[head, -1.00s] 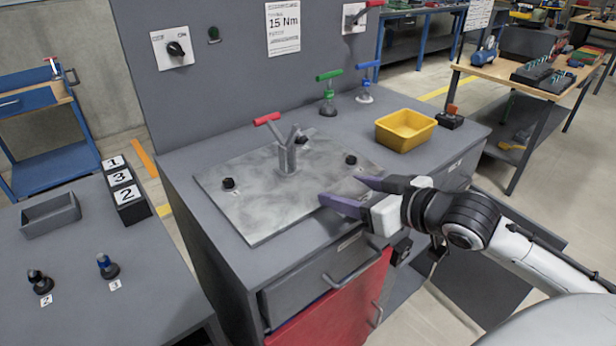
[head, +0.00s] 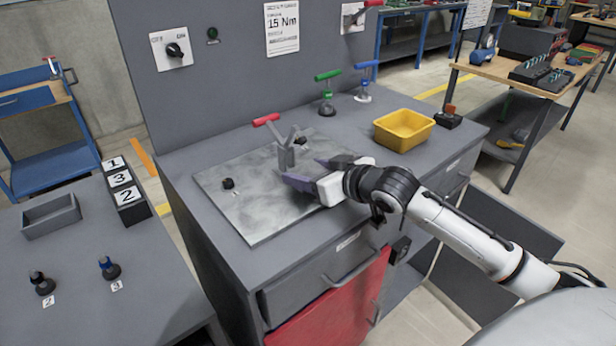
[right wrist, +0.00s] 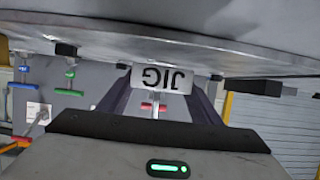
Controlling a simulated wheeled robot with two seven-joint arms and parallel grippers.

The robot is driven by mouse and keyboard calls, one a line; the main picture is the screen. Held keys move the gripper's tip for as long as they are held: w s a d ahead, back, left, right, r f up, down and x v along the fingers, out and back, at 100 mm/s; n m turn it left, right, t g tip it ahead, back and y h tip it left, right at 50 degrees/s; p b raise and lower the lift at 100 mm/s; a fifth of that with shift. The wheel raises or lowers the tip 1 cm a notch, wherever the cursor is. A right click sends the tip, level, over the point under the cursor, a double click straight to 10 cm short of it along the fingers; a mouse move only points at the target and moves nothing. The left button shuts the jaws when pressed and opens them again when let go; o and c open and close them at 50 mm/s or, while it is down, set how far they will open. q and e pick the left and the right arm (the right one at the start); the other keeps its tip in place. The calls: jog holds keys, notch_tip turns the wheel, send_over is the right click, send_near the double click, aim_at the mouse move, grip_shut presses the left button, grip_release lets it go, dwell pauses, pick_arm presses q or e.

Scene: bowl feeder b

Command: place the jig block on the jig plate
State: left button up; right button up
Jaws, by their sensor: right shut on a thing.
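The jig block (head: 285,157), a grey block with a V-shaped top, stands upright on the jig plate (head: 240,205), a large grey metal plate on the workbench. My right gripper (head: 303,172) reaches in low over the plate from the right and is shut on the block's lower part. In the right wrist view, which is upside down, the block's white label reading JIG (right wrist: 160,78) shows between the fingers, close to the plate (right wrist: 60,40). Whether the block's underside rests fully on the plate is hidden. My left gripper is not in view.
Black knobs (head: 228,183) stand on the plate. A red-handled tool (head: 266,120), a green-handled tool (head: 327,90) and a blue-handled tool (head: 365,80) stand behind. A yellow bin (head: 403,130) is at the right. A side table (head: 90,290) at left holds a grey tray (head: 50,216).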

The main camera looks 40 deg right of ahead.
jog(key=shift+f, duration=0.65)
jog(key=shift+f, duration=0.1)
jog(key=o, duration=1.3)
jog(key=shift+f, duration=0.15)
jog(key=shift+o, duration=0.2)
jog(key=v, duration=1.2)
jog(key=shift+s, duration=0.1)
